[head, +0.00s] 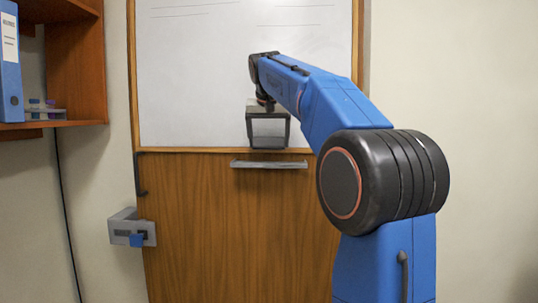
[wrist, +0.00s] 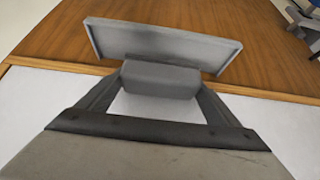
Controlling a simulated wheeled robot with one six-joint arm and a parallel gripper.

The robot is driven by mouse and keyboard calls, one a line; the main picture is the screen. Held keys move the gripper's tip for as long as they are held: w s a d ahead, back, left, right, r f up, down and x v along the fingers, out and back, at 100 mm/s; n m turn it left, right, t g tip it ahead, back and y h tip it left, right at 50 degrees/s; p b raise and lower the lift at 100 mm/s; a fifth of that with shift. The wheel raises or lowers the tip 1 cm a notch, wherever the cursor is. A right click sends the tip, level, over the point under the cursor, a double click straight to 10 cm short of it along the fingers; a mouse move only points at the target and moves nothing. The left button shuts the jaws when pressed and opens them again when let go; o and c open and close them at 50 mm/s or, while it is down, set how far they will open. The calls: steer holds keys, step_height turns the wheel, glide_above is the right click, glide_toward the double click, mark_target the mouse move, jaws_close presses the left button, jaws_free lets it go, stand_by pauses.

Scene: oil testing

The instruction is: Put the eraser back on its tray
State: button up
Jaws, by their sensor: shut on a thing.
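My gripper (head: 268,131) is in front of the lower part of the whiteboard, above the tray. In the wrist view, its two fingers (wrist: 160,88) are closed on the sides of the eraser, a grey block (wrist: 160,78). In the head view the eraser (head: 268,142) shows as a dark strip at the fingertips. The tray (head: 268,164) is a narrow grey ledge on the wood below the whiteboard. In the wrist view the tray (wrist: 165,42) lies just beyond the eraser; the eraser overlaps its near edge in the picture, and I cannot tell whether they touch.
The whiteboard (head: 200,80) has faint lines near its top and a wooden panel (head: 230,220) below. A grey wall box with a blue part (head: 132,228) sits at lower left. A shelf (head: 75,60) with a blue binder (head: 10,70) is at upper left.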

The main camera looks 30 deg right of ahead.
mark_target(268, 141)
steer(key=shift+f, duration=2.1)
steer(key=shift+w+d+f, duration=0.1)
steer(key=shift+w+f, duration=0.05)
steer(key=shift+f, duration=0.2)
steer(key=shift+f, duration=0.1)
steer(key=o, duration=0.9)
steer(key=v, duration=1.1)
steer(key=shift+s+r, duration=0.25)
steer(key=shift+r, duration=0.25)
